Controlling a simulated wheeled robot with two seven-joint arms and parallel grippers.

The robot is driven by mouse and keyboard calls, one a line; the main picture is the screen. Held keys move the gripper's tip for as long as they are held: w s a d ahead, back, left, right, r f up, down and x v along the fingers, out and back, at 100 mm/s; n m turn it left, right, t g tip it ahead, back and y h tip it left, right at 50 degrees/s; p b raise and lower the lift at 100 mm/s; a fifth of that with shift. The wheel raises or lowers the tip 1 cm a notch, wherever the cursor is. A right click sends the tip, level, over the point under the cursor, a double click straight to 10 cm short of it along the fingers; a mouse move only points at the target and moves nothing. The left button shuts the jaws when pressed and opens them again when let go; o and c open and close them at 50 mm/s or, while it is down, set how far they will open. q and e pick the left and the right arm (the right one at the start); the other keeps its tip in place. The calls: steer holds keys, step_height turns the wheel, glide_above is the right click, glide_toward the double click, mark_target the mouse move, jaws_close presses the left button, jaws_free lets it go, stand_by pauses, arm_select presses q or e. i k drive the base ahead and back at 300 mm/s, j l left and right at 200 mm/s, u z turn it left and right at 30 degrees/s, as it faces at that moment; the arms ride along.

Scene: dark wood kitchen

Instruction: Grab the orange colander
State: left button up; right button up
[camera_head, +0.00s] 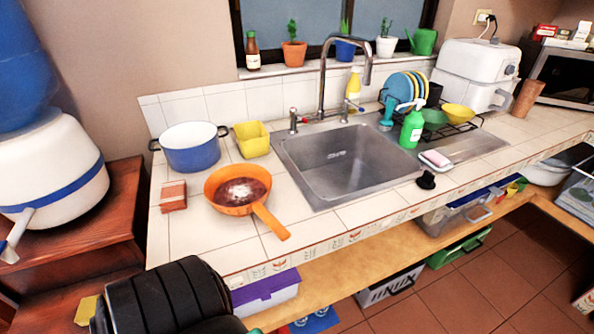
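The orange colander (228,208) sits on the tiled counter left of the sink. It looks like a round orange pan with a brownish inside and a bright spot in its middle. Its long orange handle (270,223) points toward the counter's front edge, down and to the right. Holes cannot be made out at this size. A black ribbed part at the lower left appears to be a link of my arm, below the counter's front left corner. Neither of my grippers shows, and nothing touches the colander.
A blue pot (192,152) and a yellow container (252,139) stand behind the colander. A reddish-brown block (174,196) lies to its left. The steel sink (345,165) with its faucet (323,80) is to the right. Bare tiles lie in front of the colander.

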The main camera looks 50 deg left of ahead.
mark_target(240, 189)
steer(key=k+l+u, duration=0.1)
steer(key=u, duration=1.85)
steer(key=k+l, duration=0.05)
